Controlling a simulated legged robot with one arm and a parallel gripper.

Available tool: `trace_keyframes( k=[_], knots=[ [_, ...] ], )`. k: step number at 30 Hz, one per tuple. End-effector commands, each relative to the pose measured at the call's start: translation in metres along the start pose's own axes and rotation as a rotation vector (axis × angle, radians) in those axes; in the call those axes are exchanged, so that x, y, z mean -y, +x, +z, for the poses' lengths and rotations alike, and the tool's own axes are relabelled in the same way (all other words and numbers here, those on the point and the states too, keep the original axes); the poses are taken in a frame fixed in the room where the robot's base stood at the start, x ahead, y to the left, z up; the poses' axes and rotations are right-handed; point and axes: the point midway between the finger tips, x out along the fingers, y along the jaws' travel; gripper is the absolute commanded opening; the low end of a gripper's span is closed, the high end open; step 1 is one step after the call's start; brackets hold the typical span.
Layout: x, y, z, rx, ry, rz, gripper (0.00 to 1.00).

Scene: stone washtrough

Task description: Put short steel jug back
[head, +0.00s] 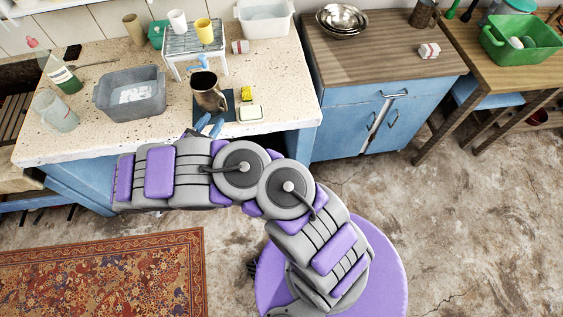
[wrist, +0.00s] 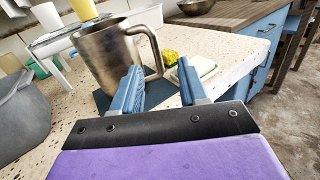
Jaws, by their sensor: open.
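The steel jug (head: 208,94) stands upright on a dark blue mat (head: 229,105) on the speckled stone counter. In the wrist view the jug (wrist: 103,55) is just ahead of my gripper, left of centre, with its handle on the right side. My gripper (wrist: 160,80) is open with its two blue fingers apart. The lower part of the handle shows between the fingertips in the picture; I cannot tell if it lies between them in depth. In the head view my gripper (head: 210,126) is at the counter's front edge, just in front of the jug.
A yellow sponge (head: 246,93) and a pale dish (head: 250,113) sit right of the jug. A grey basin (head: 115,99) stands left. A small rack (head: 192,41) with cups is behind. A green bottle (head: 63,76) and glass jar (head: 55,112) stand far left.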

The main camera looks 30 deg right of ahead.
Motion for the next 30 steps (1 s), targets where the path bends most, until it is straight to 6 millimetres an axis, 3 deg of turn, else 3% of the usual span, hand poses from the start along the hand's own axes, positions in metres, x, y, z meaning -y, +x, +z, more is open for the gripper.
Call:
trace_keyframes(
  k=[5, 10, 15, 23, 30],
  knots=[
    [0.032, 0.038, 0.054, 0.028, 0.095, -0.155, 0.43],
    [0.092, 0.072, 0.120, 0.045, 0.240, -0.380, 0.43],
    [0.155, 0.084, 0.170, 0.037, 0.397, -0.600, 0.43],
    [0.246, 0.066, 0.217, -0.013, 0.645, -0.917, 0.43],
    [0.311, 0.024, 0.236, -0.108, 0.880, -1.186, 0.43]
  ],
)
